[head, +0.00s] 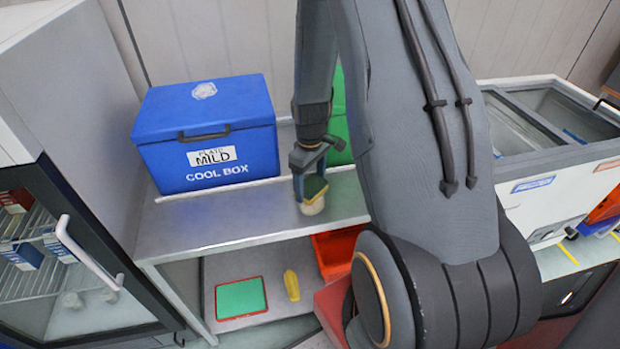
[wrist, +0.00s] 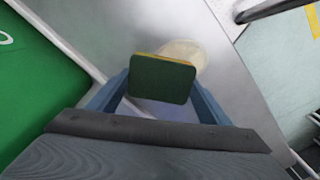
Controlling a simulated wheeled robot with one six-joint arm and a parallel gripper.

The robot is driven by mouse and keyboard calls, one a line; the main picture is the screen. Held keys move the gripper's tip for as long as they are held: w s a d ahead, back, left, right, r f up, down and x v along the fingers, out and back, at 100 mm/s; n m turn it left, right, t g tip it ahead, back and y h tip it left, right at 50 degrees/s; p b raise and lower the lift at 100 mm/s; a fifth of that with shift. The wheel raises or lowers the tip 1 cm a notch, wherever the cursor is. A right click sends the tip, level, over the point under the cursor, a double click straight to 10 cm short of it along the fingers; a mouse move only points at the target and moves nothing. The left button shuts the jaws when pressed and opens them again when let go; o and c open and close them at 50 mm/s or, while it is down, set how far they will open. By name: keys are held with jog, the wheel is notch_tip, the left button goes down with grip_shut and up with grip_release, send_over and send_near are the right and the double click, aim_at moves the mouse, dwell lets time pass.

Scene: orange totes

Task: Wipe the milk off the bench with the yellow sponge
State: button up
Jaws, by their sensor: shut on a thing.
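My gripper (head: 311,176) is shut on the yellow sponge (head: 315,188) over the steel bench (head: 230,217), near its front edge. In the wrist view my gripper (wrist: 162,83) has its blue fingers on both sides of the sponge (wrist: 162,80), whose dark green face is towards the camera with a thin yellow edge showing. The pale cream milk (wrist: 190,50) lies on the bench just beyond the sponge and is partly hidden by it. In the head view the milk (head: 312,208) shows right below the sponge. I cannot tell whether the sponge touches it.
A blue cool box (head: 205,135) stands at the bench's back left. A green box (head: 338,110) is behind my arm. The lower shelf holds a red-rimmed green board (head: 241,298), a yellow item (head: 291,285) and a red crate (head: 338,250). The bench left of my gripper is clear.

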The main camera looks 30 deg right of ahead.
aim_at(314, 195)
jog(key=shift+s+a+f+p, duration=0.15)
jog(key=shift+s+a+p, duration=0.3)
jog(key=shift+s, duration=0.95)
jog(key=shift+s+a+f+p, duration=0.15)
jog(key=shift+s+a+p, duration=0.25)
jog(key=shift+s, duration=1)
jog(key=shift+s+a+f+p, duration=0.15)
jog(key=shift+s+a+p, duration=0.3)
jog(key=shift+s, duration=0.95)
jog(key=shift+s+r, duration=0.1)
jog(key=shift+w+d+r, duration=0.1)
jog(key=shift+w+d, duration=0.15)
jog(key=shift+w, duration=0.5)
jog(key=shift+w+d, duration=0.2)
jog(key=shift+w, duration=0.6)
jog(key=shift+w+d+r, duration=0.1)
jog(key=shift+w+d, duration=0.15)
jog(key=shift+w, duration=0.5)
